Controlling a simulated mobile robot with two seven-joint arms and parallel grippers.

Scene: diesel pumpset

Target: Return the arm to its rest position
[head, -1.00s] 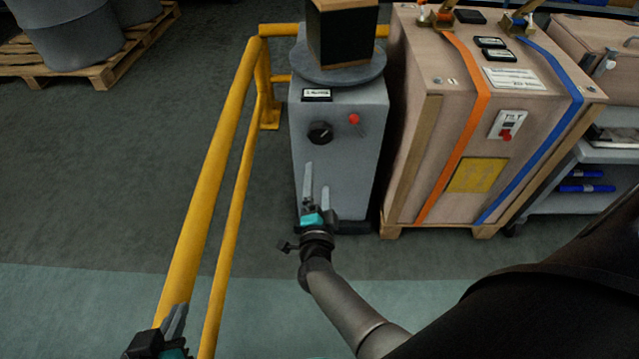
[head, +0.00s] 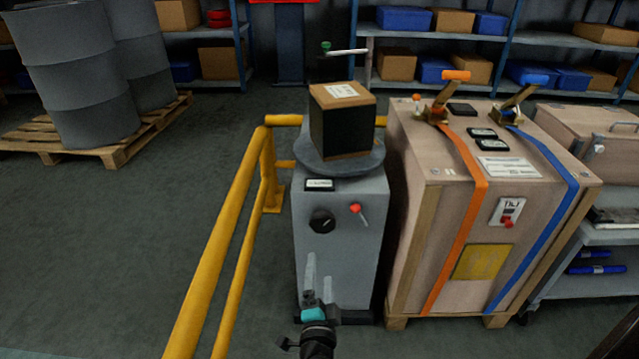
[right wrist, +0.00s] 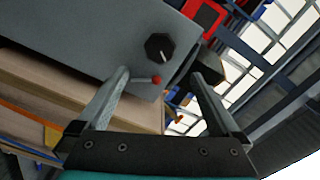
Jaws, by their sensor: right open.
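My right gripper (head: 318,281) is in front of the lower part of the grey cabinet (head: 340,240) in the head view. In the right wrist view its two fingers (right wrist: 160,90) are spread apart with nothing between them. The cabinet carries a black knob (head: 322,221) and a red-tipped lever (head: 356,209), which also show beyond the fingers in the right wrist view. A black and brown box (head: 343,125) sits on the round grey plate (head: 312,160) on top of the cabinet. My left gripper is out of view.
Yellow railing (head: 225,235) stands left of the cabinet. A strapped wooden crate (head: 425,225) stands close on its right. Drums (head: 85,85) on a pallet (head: 30,140) are at the back left, with open floor in front. Blue shelving (head: 560,45) runs along the back.

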